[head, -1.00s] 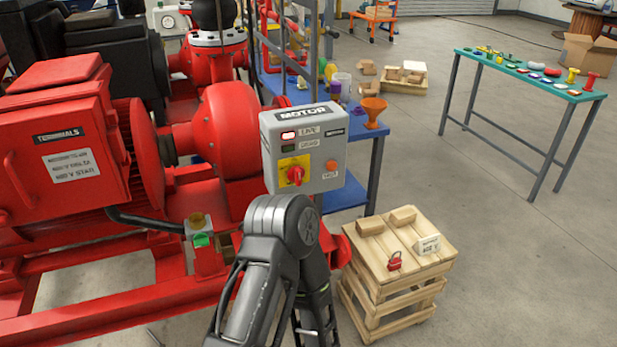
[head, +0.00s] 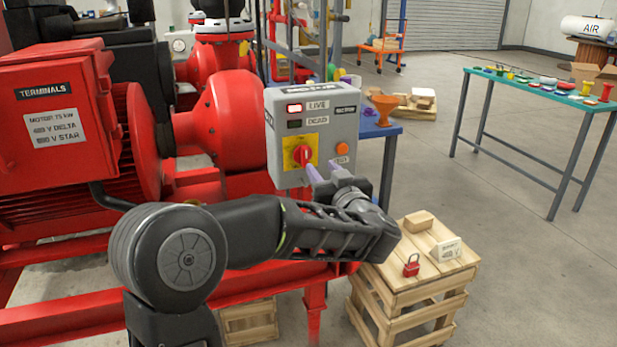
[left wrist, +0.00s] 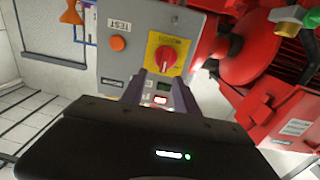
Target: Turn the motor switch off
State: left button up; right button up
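The motor switch (head: 302,155) is a red rotary knob on a yellow plate, on the front of a grey MOTOR box (head: 345,131). The LIVE lamp (head: 294,108) glows red and the DEAD lamp (head: 294,124) is dark. My left gripper (head: 320,167) is in front of the box, just below and right of the knob. In the left wrist view the knob (left wrist: 167,57) lies just beyond the gap between the open fingers (left wrist: 160,84). I cannot tell whether they touch it. My right gripper is not in view.
An orange TEST button (head: 342,149) sits right of the switch. The red motor (head: 55,125) and pump fill the left. A wooden crate (head: 420,262) with a red padlock (head: 411,265) stands below right. A teal-topped table (head: 530,90) is further back; the floor between is clear.

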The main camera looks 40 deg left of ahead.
aim_at(307, 152)
pick_arm(q)
jog(key=shift+s+a+r, duration=0.25)
jog(key=shift+s+r, duration=0.05)
jog(key=shift+r, duration=0.1)
jog(key=x, duration=0.7)
jog(key=shift+w+a, duration=0.2)
jog(key=shift+a, duration=0.15)
grip_shut()
jog(key=shift+f, duration=0.1)
